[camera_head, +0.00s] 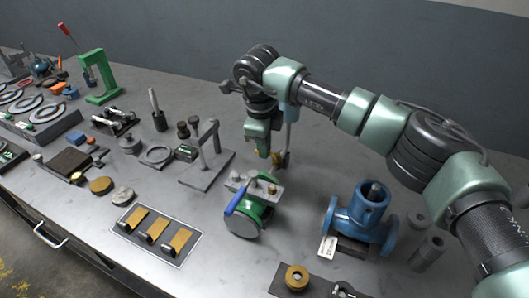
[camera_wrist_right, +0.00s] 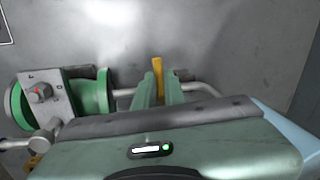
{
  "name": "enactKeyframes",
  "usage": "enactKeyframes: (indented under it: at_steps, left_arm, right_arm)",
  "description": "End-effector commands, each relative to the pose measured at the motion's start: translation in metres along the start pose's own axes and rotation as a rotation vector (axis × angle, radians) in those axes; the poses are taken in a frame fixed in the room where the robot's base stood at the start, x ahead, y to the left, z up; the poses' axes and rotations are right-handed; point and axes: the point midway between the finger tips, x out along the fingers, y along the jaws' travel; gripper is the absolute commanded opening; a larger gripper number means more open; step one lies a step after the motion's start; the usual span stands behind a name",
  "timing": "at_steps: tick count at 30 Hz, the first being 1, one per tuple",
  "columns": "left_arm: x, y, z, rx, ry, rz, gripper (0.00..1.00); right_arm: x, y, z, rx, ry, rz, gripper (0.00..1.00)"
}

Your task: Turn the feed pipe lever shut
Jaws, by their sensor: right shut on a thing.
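My right gripper (camera_head: 264,150) points down over the bench, behind the green valve in the head view. In the right wrist view its two green fingers (camera_wrist_right: 162,90) are shut on a slim yellow lever (camera_wrist_right: 157,64), whose tip stands out beyond them. A grey feed pipe (camera_wrist_right: 205,88) passes by the fingers and bends at the right; the fingers hide part of it. The green valve (camera_head: 247,218) has a grey top plate and a blue handle (camera_head: 236,199); it also shows at the left of the wrist view (camera_wrist_right: 92,94). My left gripper is out of view.
A blue flanged pump body (camera_head: 362,215) stands to the right of the green valve. A grey stand (camera_head: 207,167) is to the left, and a mat with yellow plates (camera_head: 155,232) lies in front. The bench behind the gripper is mostly clear up to the wall.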

Motion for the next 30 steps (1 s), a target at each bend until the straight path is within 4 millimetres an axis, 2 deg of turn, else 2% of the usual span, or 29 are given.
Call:
enactKeyframes:
  at_steps: [10,25,27,28,30]
  left_arm:
    - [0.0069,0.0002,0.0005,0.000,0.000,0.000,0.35]
    - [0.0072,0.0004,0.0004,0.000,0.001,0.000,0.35]
    - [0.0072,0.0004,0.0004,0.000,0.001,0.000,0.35]
    - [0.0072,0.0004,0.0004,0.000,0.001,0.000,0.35]
    - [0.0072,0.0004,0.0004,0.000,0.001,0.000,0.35]
  right_arm:
    - [0.0002,-0.0050,0.0002,0.123,0.025,-0.003,0.00]
    - [-0.0003,-0.0055,0.0004,0.139,0.027,-0.003,0.00]
    - [-0.0003,-0.0055,0.0004,0.139,0.027,-0.003,0.24]
    - [-0.0003,-0.0055,0.0004,0.139,0.027,-0.003,0.32]
    - [-0.0001,-0.0053,0.0004,0.139,0.027,-0.002,0.32]
